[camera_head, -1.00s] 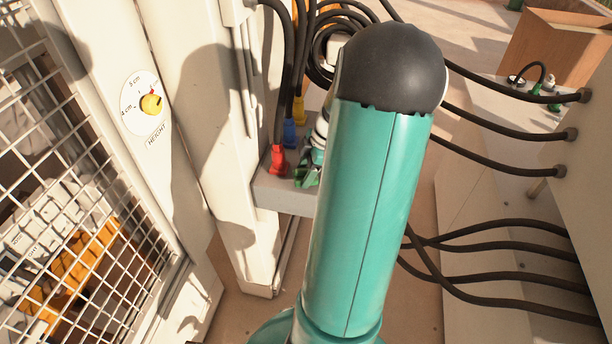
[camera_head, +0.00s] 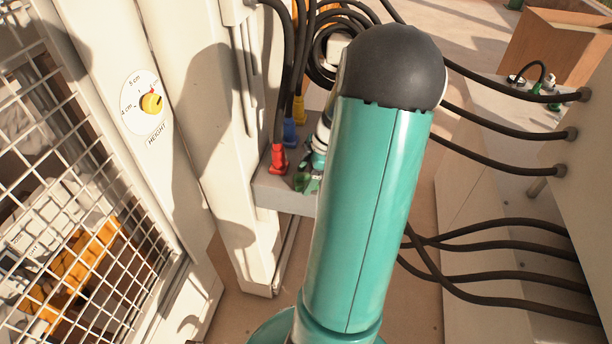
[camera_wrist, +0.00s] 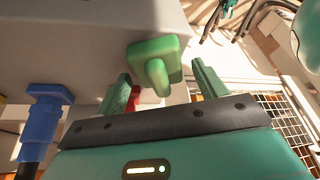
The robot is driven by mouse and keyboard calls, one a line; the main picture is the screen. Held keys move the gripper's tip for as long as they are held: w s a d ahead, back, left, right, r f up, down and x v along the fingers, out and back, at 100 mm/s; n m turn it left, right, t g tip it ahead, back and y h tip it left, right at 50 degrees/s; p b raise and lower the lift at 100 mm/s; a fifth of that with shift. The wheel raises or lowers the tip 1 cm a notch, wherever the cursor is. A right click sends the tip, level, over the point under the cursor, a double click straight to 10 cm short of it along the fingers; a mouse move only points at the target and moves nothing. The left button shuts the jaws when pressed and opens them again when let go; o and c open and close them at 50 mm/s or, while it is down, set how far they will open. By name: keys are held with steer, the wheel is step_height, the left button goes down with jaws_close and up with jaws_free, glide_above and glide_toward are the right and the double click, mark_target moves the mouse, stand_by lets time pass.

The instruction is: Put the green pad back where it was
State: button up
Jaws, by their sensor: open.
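The green pad (camera_wrist: 150,52), a block with a rounded knob, is at the grey box (camera_wrist: 75,35) in the wrist view. My gripper (camera_wrist: 160,73) is open, with one green finger to each side of the knob. I see a gap at the right finger; whether the left finger touches the pad I cannot tell. In the head view my gripper (camera_head: 310,178) is mostly hidden behind my teal arm, beside the grey box (camera_head: 283,196), and the pad cannot be told apart from the fingers there.
Red (camera_head: 278,160), blue (camera_head: 290,132) and yellow (camera_head: 300,110) plugs with black cables stand on the box. A wire mesh guard (camera_head: 75,200) and a height dial (camera_head: 146,103) are at left. Several black cables (camera_head: 490,228) hang at right.

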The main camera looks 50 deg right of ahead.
steer(key=v, duration=1.2)
steer(key=w+a+r+m+g+h, duration=0.1)
steer(key=w+a+r+m+h, duration=0.2)
steer(key=a, duration=0.8)
steer(key=w+a+r+m, duration=0.1)
steer(key=w+a+r, duration=0.3)
steer(key=a, duration=0.6)
steer(key=s+a+r+m+t, duration=0.1)
steer(key=s+a+m, duration=0.1)
steer(key=a, duration=0.7)
steer(key=s+a+r+m+t, duration=0.2)
steer(key=s+a+m, duration=0.1)
steer(key=a, duration=0.6)
steer(key=shift+s+a, duration=0.25)
steer(key=shift+s, duration=0.5)
steer(key=shift+c, duration=0.4)
steer(key=c, duration=0.7)
steer(key=shift+a, duration=0.15)
